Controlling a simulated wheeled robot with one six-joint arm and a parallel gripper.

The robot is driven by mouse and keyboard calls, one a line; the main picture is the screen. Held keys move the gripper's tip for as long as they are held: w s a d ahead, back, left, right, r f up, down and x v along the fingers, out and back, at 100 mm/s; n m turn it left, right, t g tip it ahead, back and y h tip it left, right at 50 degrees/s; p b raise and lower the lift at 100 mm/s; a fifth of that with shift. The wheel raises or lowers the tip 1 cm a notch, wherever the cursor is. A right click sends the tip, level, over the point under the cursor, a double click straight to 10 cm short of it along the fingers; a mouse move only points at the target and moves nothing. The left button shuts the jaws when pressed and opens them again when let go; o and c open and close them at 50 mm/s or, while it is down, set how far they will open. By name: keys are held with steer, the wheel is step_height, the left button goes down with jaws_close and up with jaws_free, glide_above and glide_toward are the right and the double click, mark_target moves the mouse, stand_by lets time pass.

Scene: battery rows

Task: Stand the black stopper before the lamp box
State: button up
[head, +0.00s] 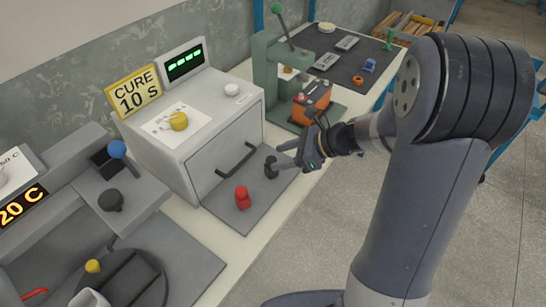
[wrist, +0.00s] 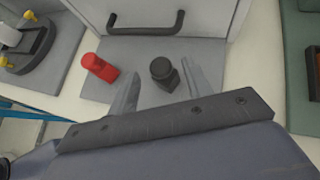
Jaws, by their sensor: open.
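The black stopper (head: 271,168) stands upright on the grey mat (head: 222,213) before the lamp box (head: 203,122), a white cabinet with a dark handle on its front and a "CURE 10 S" sign. In the wrist view the stopper (wrist: 162,70) shows between the two fingers of my gripper (wrist: 160,80). My gripper (head: 284,156) is open at the stopper, with a finger on either side. I cannot tell whether the fingers touch it. A red stopper (head: 242,198) stands on the same mat, to the left of the black one; it also shows in the wrist view (wrist: 99,67).
A green press (head: 272,75) and an orange battery-like block (head: 312,104) stand behind my gripper. At the left are a grey machine with a dark knob (head: 111,200) and a round black fixture (head: 128,277). The mat's front part is clear.

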steer(key=v, duration=0.8)
steer(key=shift+r+p, duration=0.1)
steer(key=shift+p, duration=0.2)
stand_by(2.1)
